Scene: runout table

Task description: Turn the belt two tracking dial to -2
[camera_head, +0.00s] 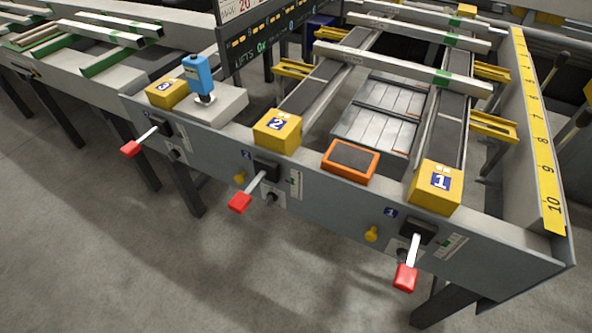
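The belt two station is on the grey front panel (330,215), under the yellow box marked 2 (277,132). A small black knob on a pale plate (271,197) sits there and looks like the tracking dial; its setting is too small to read. A lever with a red handle (240,201) slants down to the left, just left of the dial. A yellow knob (240,177) is left of the lever, and a white scale strip (296,185) is to the right. My gripper is not in view.
Similar red levers stand at belt one (406,277) and belt three (131,148). An orange-framed dark pad (350,161) and a blue upright device (198,76) sit on top of the table. The floor (200,270) in front of the panel is clear.

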